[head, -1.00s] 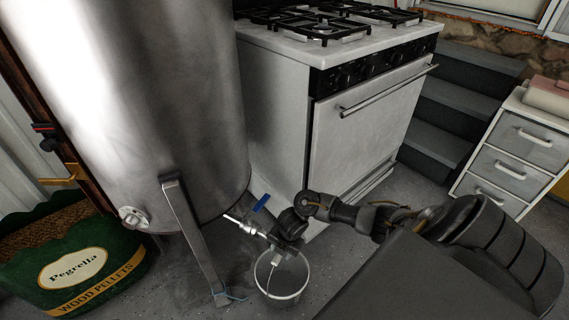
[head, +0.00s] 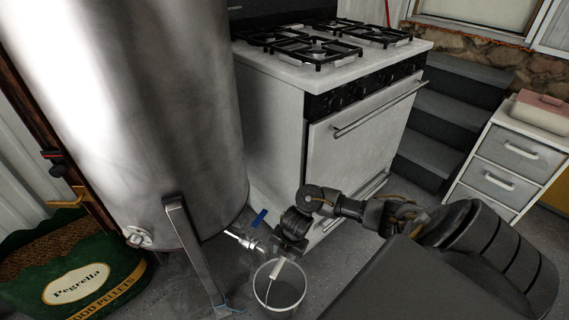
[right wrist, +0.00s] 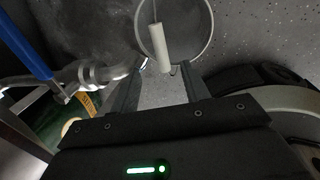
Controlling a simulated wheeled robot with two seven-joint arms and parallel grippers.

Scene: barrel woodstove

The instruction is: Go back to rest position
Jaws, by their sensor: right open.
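My right gripper (head: 283,258) is open and empty, just above a metal bucket (head: 280,306) on the floor. In the right wrist view its two fingers (right wrist: 160,78) are spread apart. The bucket's white handle grip (right wrist: 159,46) lies just beyond the fingertips, between their lines, and the bucket rim (right wrist: 212,35) shows behind it. The grip also shows in the head view (head: 278,268), leaning on its wire over the bucket. My left gripper is not in view.
A large steel tank (head: 150,110) on legs stands left, its blue-handled valve (head: 259,218) close beside my gripper. A white stove (head: 360,130) stands behind my arm. A green pellet bag (head: 75,285) is at lower left. Steps (head: 440,120) and a drawer cabinet (head: 505,165) are right.

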